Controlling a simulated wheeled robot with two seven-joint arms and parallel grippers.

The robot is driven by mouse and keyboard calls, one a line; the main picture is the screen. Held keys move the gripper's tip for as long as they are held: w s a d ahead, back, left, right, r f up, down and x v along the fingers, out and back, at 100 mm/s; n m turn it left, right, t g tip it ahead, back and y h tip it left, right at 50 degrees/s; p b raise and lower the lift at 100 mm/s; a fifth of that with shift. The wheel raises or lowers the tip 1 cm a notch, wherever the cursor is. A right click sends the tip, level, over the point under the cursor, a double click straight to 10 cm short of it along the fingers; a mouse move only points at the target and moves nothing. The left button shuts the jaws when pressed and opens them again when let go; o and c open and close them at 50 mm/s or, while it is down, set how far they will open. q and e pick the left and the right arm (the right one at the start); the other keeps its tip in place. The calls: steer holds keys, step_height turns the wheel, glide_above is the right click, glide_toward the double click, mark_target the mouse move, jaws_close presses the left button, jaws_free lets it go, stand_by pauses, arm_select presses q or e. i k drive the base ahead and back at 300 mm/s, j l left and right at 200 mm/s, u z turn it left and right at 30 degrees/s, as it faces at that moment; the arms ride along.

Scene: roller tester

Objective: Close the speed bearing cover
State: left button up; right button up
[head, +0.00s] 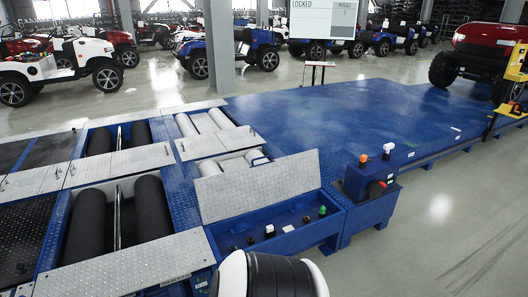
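The speed bearing cover appears to be the silver diamond-plate lid (258,186) in the middle of the head view. It stands open, tilted up along the far edge of a blue box (328,221). The box is open at the top, and several small black, white and green fittings show inside. A white and black part of my own body covers the view just in front of the box. Neither of my grippers is in view, so their state and distance from the cover cannot be seen.
A blue control post (368,195) with orange, white and red knobs stands right of the box. Black rollers (152,208) and silver plates (130,262) lie to the left. A blue platform (330,115) extends behind. The grey floor (440,215) at right is clear. Parked vehicles line the back.

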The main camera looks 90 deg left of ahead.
mark_target(226, 196)
steer(key=u, duration=2.85)
